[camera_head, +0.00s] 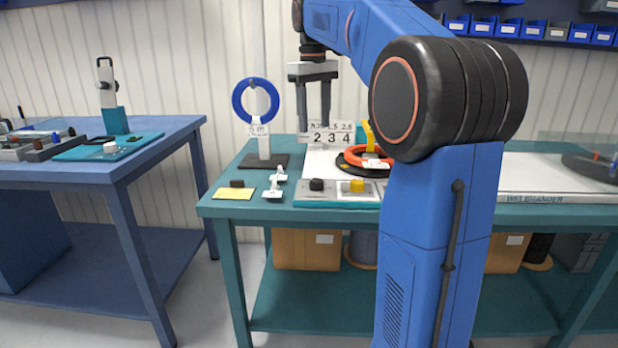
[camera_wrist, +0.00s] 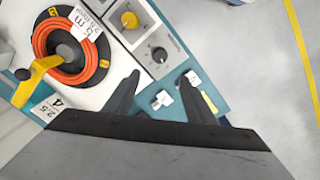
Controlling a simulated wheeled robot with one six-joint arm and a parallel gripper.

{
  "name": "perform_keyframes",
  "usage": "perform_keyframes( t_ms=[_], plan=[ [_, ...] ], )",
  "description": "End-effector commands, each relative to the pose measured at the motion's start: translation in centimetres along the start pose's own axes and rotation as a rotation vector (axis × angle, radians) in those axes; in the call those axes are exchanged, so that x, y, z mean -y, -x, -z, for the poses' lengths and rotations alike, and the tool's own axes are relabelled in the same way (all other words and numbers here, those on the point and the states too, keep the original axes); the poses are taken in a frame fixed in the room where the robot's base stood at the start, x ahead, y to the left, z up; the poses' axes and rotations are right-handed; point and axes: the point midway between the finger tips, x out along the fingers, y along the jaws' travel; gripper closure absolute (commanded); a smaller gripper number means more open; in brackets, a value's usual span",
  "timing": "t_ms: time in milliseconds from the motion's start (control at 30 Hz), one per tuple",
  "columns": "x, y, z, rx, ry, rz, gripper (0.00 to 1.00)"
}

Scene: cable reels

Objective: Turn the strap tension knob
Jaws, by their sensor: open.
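A grey control panel (camera_head: 335,188) on the teal bench carries a black knob (camera_head: 316,184) and a yellow knob (camera_head: 357,185). In the wrist view the black knob (camera_wrist: 158,54) sits on a grey dial plate, and the yellow knob (camera_wrist: 130,19) is farther up and left. The panel's labels are too small to read, so I cannot tell which knob is the strap tension one. My gripper (camera_head: 314,128) points down above the bench, behind the panel. In the wrist view its fingers (camera_wrist: 160,78) are spread and empty, with the black knob just beyond them, apart from both.
An orange cable coil (camera_wrist: 72,55) on a black reel with a yellow arm (camera_wrist: 35,79) lies beside the panel. A blue ring on a stand (camera_head: 256,101), small white clips (camera_head: 273,193) and a yellow pad (camera_head: 233,194) are to the left. A number card (camera_head: 331,138) stands behind.

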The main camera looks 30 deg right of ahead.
Motion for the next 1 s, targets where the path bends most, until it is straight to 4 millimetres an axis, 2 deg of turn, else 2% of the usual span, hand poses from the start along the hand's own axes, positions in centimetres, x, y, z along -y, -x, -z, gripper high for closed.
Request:
perform_keyframes(
  t_ms=[133, 267, 1000],
  plan=[
    [-0.1, -0.7, 0.0, 0.004, 0.001, 0.001, 0.50],
    [-0.1, -2.5, 0.0, 0.004, 0.001, 0.002, 0.50],
    [-0.1, -15.1, 0.0, 0.003, 0.000, 0.001, 0.50]
  ],
)
